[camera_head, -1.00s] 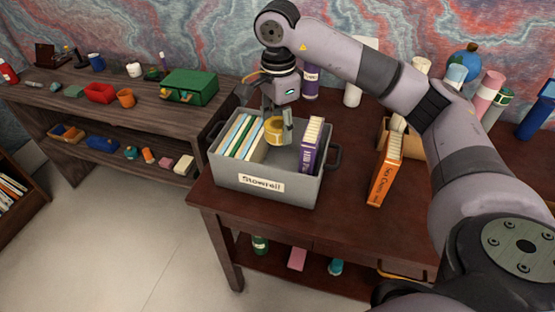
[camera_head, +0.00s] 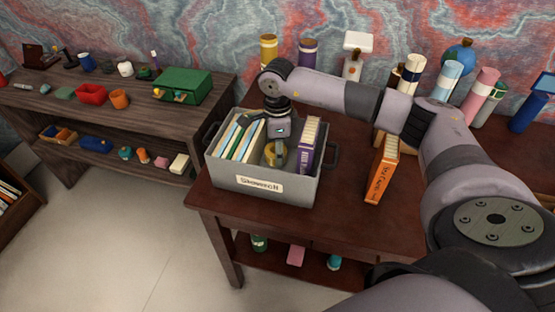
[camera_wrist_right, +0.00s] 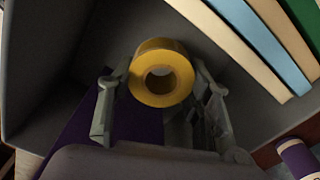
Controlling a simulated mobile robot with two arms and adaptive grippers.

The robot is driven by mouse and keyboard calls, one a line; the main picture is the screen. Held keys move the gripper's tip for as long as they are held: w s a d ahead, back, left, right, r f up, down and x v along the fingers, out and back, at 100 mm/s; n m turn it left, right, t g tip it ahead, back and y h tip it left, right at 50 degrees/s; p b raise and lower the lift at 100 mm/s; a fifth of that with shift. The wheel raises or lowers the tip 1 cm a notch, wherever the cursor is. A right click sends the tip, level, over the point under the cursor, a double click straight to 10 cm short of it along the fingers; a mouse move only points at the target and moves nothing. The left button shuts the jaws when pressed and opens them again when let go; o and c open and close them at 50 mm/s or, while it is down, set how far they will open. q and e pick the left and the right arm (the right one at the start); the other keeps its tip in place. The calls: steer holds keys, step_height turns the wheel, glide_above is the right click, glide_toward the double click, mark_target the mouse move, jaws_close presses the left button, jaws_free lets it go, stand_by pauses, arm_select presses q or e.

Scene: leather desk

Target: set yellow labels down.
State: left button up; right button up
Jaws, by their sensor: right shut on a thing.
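The yellow labels are a yellow roll with a hollow core (camera_wrist_right: 161,55). In the right wrist view the roll sits between the two fingers of my right gripper (camera_wrist_right: 160,95), which is shut on it. In the head view the roll (camera_head: 269,154) is down inside the grey bin (camera_head: 262,185), between the upright books on the left and the purple book (camera_head: 307,150). My right gripper (camera_head: 277,150) reaches into the bin from above and partly hides the roll. I cannot tell whether the roll touches the bin floor. My left gripper is not in view.
Several upright books (camera_head: 238,137) fill the bin's left side. An orange book (camera_head: 380,178) stands right of the bin on the dark red desk (camera_head: 340,215). Rolled tubes (camera_head: 447,78) stand along the back. A wooden shelf unit (camera_head: 130,118) with small items is at left.

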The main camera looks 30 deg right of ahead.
step_height(320, 180, down, 5)
steer(key=shift+r+p, duration=0.2)
steer(key=shift+p, duration=0.1)
steer(key=shift+f, duration=0.25)
steer(key=o, duration=1.2)
steer(key=shift+r, duration=0.1)
steer(key=shift+o, duration=0.2)
